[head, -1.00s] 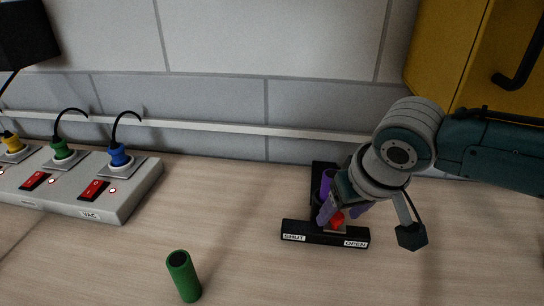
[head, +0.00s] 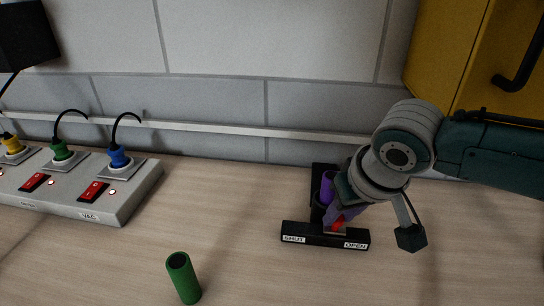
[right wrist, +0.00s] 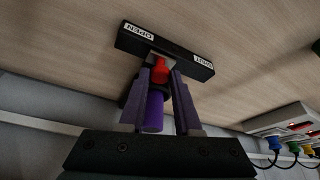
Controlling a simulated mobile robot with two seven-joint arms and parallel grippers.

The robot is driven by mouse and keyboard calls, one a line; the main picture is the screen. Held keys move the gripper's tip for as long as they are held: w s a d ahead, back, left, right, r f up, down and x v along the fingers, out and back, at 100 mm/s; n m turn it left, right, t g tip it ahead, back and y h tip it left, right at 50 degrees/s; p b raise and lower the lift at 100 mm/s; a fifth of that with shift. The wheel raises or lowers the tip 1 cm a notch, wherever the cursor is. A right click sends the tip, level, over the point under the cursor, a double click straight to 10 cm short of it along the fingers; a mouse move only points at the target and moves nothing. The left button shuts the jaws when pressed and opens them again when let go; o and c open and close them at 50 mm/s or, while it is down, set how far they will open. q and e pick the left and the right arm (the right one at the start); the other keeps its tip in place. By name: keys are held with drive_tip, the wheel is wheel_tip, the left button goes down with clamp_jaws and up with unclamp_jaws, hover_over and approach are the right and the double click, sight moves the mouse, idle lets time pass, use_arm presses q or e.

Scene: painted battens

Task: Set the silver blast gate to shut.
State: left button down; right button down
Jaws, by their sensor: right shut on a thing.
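The blast gate's black base (head: 312,235) lies on the worktop, with a SHUT label (head: 293,239) at its left end and an OPEN label (head: 355,244) at its right end. Its red knob (head: 338,223) stands nearer the OPEN end, with a bit of silver plate under it. The knob also shows in the right wrist view (right wrist: 160,70). A purple pipe (right wrist: 153,112) stands behind it. My right gripper (right wrist: 160,76) has its purple fingers shut on the red knob, partly hiding it in the head view. My left gripper is not in view.
A green cylinder (head: 183,277) stands on the worktop at the front. A grey power strip (head: 120,205) with coloured plugs and red switches is at the left. A yellow cabinet (head: 440,60) hangs at the upper right.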

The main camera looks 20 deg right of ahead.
sight(305, 232)
idle(0.9)
drive_tip(key=w+a, duration=0.1)
drive_tip(key=a, duration=0.2)
drive_tip(key=w+a, duration=0.1)
drive_tip(key=shift+w+a, duration=0.3)
drive_tip(key=shift+w, duration=0.05)
drive_tip(key=c, duration=1)
unclamp_jaws()
drive_tip(key=shift+c, duration=0.2)
drive_tip(key=o, duration=0.4)
drive_tip(key=shift+a, duration=0.1)
drive_tip(key=shift+o, duration=0.2)
